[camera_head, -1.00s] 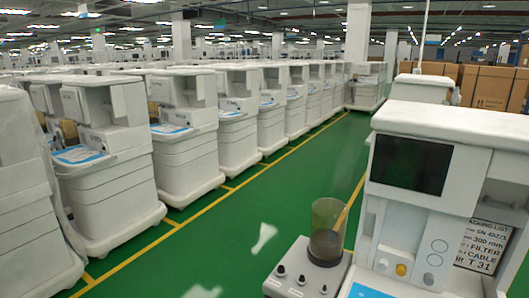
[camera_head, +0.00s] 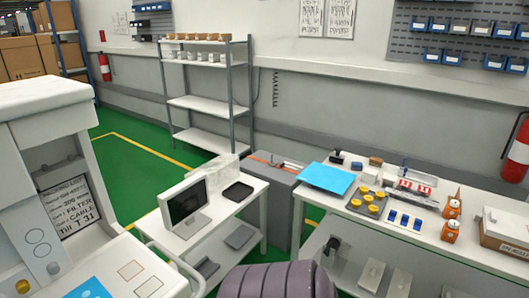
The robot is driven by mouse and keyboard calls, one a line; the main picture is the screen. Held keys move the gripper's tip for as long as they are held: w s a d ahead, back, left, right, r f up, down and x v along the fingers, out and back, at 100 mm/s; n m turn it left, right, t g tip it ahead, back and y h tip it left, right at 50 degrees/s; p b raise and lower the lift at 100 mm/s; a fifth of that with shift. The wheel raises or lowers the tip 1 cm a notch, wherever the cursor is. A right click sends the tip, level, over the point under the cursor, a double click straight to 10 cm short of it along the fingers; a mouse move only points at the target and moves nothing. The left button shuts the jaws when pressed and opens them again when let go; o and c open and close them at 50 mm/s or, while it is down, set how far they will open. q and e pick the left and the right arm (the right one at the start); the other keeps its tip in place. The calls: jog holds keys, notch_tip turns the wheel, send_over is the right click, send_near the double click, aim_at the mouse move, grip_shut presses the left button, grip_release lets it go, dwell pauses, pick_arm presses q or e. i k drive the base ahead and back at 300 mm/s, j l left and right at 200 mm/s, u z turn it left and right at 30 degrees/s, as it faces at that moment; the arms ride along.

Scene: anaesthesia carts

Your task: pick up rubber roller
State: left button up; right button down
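I cannot pick out a rubber roller for certain. Several small tools lie on the white workbench (camera_head: 470,240) at the right. A small black-topped item (camera_head: 337,158) stands at its back left, behind a bright blue sheet (camera_head: 325,178). A brown block (camera_head: 375,161) lies to its right. A dark, upright-handled item (camera_head: 333,245) is on the bench's lower shelf, too small to identify. Neither of my grippers is in view.
A tray with yellow-topped pieces (camera_head: 367,200), orange bottles (camera_head: 453,207) and a cardboard box (camera_head: 508,232) crowd the bench. A white cart with a monitor (camera_head: 187,203) stands left of it. An anaesthesia cart (camera_head: 45,130) fills the left edge. Green floor shows behind.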

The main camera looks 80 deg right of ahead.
aim_at(336, 158)
jog(key=z, duration=3.2)
